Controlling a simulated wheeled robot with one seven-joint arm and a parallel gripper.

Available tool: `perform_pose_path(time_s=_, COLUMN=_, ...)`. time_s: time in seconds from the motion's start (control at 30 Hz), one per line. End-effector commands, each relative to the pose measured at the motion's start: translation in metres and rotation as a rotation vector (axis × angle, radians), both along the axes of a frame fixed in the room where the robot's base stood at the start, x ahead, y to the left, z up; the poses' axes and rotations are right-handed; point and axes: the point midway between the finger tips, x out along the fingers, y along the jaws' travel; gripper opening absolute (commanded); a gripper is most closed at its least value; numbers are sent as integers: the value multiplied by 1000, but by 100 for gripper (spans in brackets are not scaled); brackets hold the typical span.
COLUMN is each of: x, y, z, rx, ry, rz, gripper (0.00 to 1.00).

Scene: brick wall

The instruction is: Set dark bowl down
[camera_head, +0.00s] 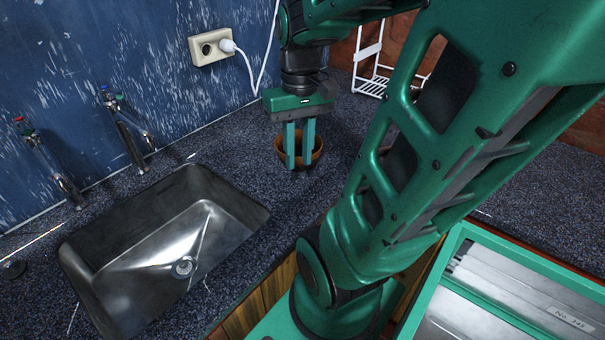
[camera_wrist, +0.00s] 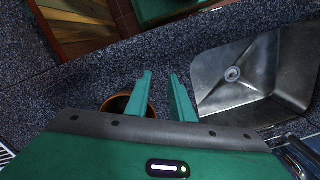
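The dark bowl (camera_head: 318,148), brown-orange outside and dark inside, is upright and appears to rest on the speckled countertop (camera_head: 235,160) right of the sink. My gripper (camera_head: 299,164) points down at the bowl, and its two green fingers partly cover it. In the wrist view my gripper (camera_wrist: 161,78) has its fingers apart with a clear gap. The bowl (camera_wrist: 113,104) shows there beside and behind the left finger, partly hidden by that finger and the gripper body. I see no bowl wall clamped between the fingers.
A steel sink (camera_head: 105,245) is set into the counter at left, with two taps (camera_head: 125,130) behind it. A white wire rack (camera_head: 368,62) stands at the back. A plugged white cord (camera_head: 246,68) hangs from the wall socket. Countertop around the bowl is clear.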

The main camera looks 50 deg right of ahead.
Motion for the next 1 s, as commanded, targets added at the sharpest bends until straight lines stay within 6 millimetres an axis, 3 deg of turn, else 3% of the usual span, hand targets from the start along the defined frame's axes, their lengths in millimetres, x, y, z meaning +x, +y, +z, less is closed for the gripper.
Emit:
perform_pose_path(time_s=0.13, x=-24, y=16, z=-13, rx=-23, ry=-9, rz=-49, gripper=22)
perform_pose_path(time_s=0.33, x=-40, y=23, z=-24, rx=-35, ry=-14, rz=-90, gripper=22)
perform_pose_path(time_s=0.87, x=-41, y=23, z=-25, rx=-36, ry=-14, rz=-95, gripper=22)
perform_pose_path(time_s=1.0, x=-28, y=22, z=-30, rx=-37, ry=2, rz=-94, gripper=22)
